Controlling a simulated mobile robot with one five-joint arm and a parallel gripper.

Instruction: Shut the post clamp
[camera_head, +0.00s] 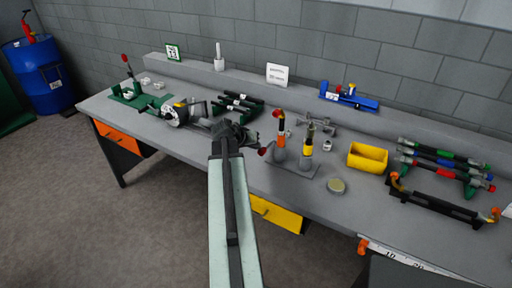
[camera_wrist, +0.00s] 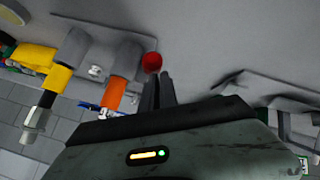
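A stand with two grey posts on a flat plate (camera_head: 310,171) is on the bench, right of my gripper; I take it as the post clamp. One post has an orange sleeve (camera_head: 281,127) with a red top; the other has a yellow band (camera_head: 308,147) and a dark tip. A red knob (camera_head: 263,151) sits low at its left side. The wrist view is upside down and shows the red knob (camera_wrist: 151,62), orange sleeve (camera_wrist: 112,95) and yellow band (camera_wrist: 61,78). My gripper (camera_wrist: 160,78) looks shut and empty, its fingertips close to the knob; contact is unclear.
A rack of coloured bars (camera_head: 445,165) is farther right. Dark green-ended tools (camera_head: 238,103) and a grey machine (camera_head: 178,113) lie behind and left of my gripper.

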